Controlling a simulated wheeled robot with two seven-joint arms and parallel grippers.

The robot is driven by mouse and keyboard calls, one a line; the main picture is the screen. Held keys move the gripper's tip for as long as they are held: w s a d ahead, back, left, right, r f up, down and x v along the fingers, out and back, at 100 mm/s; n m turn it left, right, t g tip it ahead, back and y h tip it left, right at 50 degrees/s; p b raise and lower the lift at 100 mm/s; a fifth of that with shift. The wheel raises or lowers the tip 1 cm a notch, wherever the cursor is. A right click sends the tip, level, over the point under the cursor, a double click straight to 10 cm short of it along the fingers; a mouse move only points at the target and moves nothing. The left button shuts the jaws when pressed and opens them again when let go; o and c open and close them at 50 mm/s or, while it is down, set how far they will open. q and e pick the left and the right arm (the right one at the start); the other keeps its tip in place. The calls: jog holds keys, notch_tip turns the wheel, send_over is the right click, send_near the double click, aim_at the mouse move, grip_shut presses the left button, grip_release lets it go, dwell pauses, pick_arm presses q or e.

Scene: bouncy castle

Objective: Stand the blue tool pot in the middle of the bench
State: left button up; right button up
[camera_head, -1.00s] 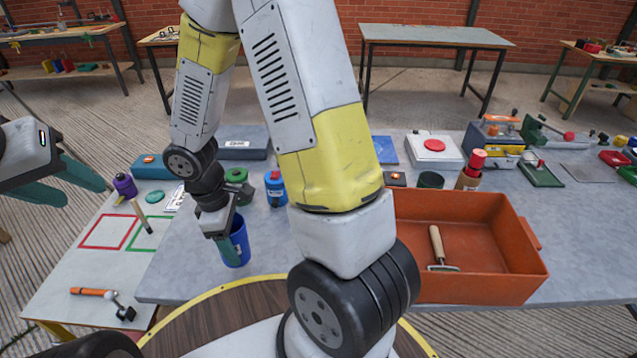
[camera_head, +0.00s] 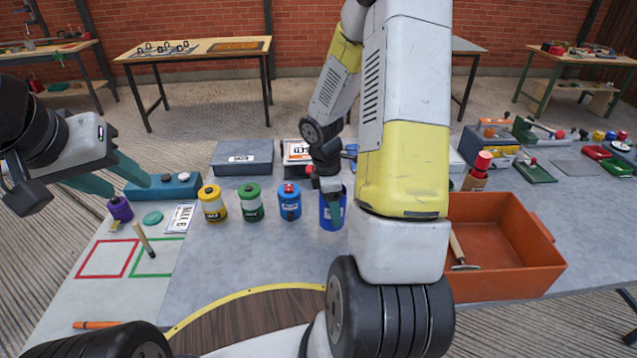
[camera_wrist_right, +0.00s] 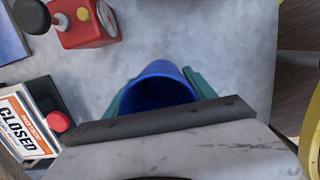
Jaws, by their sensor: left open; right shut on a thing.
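The blue tool pot (camera_head: 326,219) is upright over the grey bench (camera_head: 262,258), just right of a blue canister. My right gripper (camera_head: 333,203) is shut on its rim. In the right wrist view the open mouth of the pot (camera_wrist_right: 160,92) shows between the green fingers of my right gripper (camera_wrist_right: 158,88). I cannot tell whether its base touches the bench. My left gripper (camera_head: 127,183) is open and empty at the left, above the purple bottle's end of the bench.
Yellow (camera_head: 212,204), green (camera_head: 251,203) and blue (camera_head: 290,202) canisters stand in a row left of the pot. An orange tray (camera_head: 520,255) holding a scraper-like tool lies right, partly behind my right arm. Bare bench lies in front of the canisters.

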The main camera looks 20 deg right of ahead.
jog(key=w, duration=0.3)
jog(key=w+d, duration=0.1)
jog(key=w, duration=0.2)
jog(key=w+d+f, duration=0.1)
jog(key=w, duration=0.2)
jog(key=shift+w+d, duration=0.15)
jog(key=shift+d, duration=0.05)
jog(key=shift+f, duration=1.65)
jog(key=shift+f, duration=0.15)
jog(key=o, duration=1.7)
